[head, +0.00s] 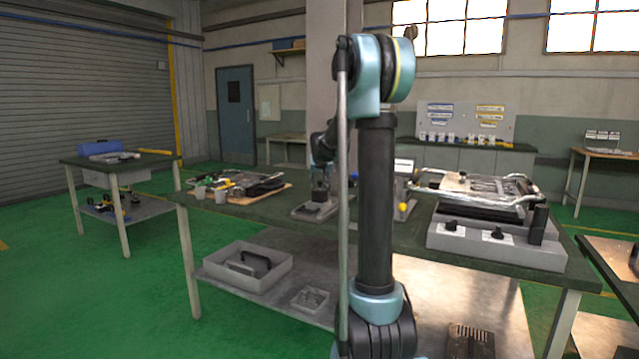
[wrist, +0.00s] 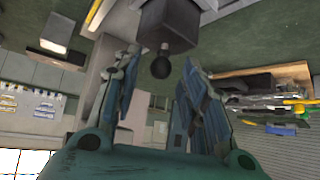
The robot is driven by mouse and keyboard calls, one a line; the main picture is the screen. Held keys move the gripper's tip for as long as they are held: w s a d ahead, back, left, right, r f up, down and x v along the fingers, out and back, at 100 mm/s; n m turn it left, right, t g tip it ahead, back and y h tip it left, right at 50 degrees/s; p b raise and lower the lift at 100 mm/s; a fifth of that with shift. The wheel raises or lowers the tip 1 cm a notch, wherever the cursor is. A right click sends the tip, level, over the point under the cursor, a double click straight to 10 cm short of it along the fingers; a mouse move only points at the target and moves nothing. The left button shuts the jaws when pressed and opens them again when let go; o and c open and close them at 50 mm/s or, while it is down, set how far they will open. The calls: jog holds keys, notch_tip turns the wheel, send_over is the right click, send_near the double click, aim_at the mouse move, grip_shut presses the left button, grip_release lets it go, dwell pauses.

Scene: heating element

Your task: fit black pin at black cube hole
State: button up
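A dark cube (wrist: 166,28) stands at the top of the wrist view. A black pin (wrist: 160,65) with a rounded end shows against the cube's near side; I cannot tell how deep it sits in a hole. My gripper (wrist: 161,58) has its two fingers spread on either side of the pin, with gaps on both sides. In the head view my gripper (head: 321,186) is low over the table, above a dark block (head: 318,209) on a grey base. My arm partly hides this area, and the pin is too small to make out there.
The dark green table (head: 270,216) carries a board with tools (head: 250,187) on the left. A grey control box (head: 490,242) with black knobs and metal tubing stands on the right. A yellow-handled stand (head: 402,198) is right of my arm. Trays lie on the lower shelf.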

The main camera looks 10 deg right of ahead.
dwell(0.3)
jog(key=d+v, duration=0.1)
jog(key=v, duration=1)
jog(key=shift+s+a+r, duration=0.25)
jog(key=shift+a+r, duration=0.1)
jog(key=shift+a, duration=0.1)
jog(key=shift+s, duration=0.1)
jog(key=s+f+g, duration=0.2)
jog(key=s+f, duration=0.7)
jog(key=s, duration=0.6)
jog(key=s+f+n+g, duration=0.1)
jog(key=s+f+g, duration=0.1)
jog(key=s+f, duration=0.7)
jog(key=s+f+g+y, duration=0.1)
jog(key=s+f, duration=0.8)
jog(key=s, duration=1.3)
jog(key=shift+s+d+n+g, duration=0.35)
jog(key=shift+d+g, duration=0.15)
jog(key=shift+g, duration=0.4)
jog(key=shift+w+f, duration=0.25)
jog(key=shift+w, duration=0.25)
